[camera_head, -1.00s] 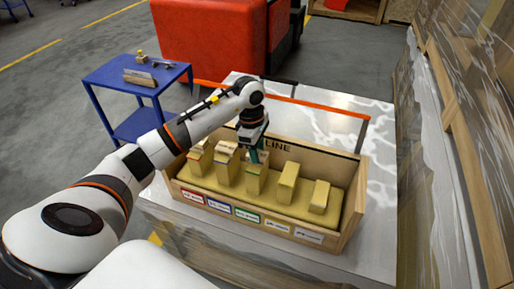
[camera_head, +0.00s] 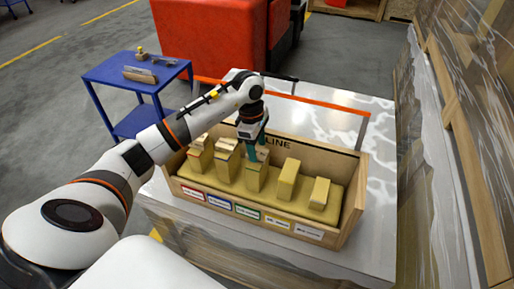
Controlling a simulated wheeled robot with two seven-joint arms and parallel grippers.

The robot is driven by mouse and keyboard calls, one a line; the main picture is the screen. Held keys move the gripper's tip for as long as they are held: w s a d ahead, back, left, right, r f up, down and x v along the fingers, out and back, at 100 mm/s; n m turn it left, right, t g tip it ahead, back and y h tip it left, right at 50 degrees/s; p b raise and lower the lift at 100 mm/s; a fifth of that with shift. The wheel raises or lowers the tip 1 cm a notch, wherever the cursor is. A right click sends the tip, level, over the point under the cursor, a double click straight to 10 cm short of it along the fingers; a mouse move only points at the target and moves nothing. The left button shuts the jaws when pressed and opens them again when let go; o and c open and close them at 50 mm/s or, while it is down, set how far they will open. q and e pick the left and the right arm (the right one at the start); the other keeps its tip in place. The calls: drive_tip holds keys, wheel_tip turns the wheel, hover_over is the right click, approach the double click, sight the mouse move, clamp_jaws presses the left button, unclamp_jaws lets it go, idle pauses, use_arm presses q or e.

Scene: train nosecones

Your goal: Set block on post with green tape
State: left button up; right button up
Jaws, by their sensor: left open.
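A wooden box marked LINE (camera_head: 345,165) holds a row of several yellow posts. The middle post (camera_head: 255,181) stands behind the green-edged label (camera_head: 247,211) and has a wooden block (camera_head: 259,166) on its top. My left gripper (camera_head: 257,154), with teal fingers, is open just above and behind this block; whether the fingers touch it is too small to tell. The two posts to the left, behind red and blue labels, also carry blocks (camera_head: 228,145). The two posts on the right (camera_head: 288,178) have bare tops. My right gripper is not in view.
The box stands on a silvery table (camera_head: 378,205) with an orange-and-black rail behind it. A blue cart (camera_head: 112,70) with small items stands at the back left. Wrapped stacks and wooden beams (camera_head: 455,140) line the right side.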

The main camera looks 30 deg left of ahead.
use_arm(q)
wheel_tip(320, 180, up, 11)
drive_tip(key=a+b, duration=0.1)
drive_tip(key=b, duration=0.2)
drive_tip(key=shift+s+a, duration=0.15)
drive_tip(key=shift+s, duration=0.05)
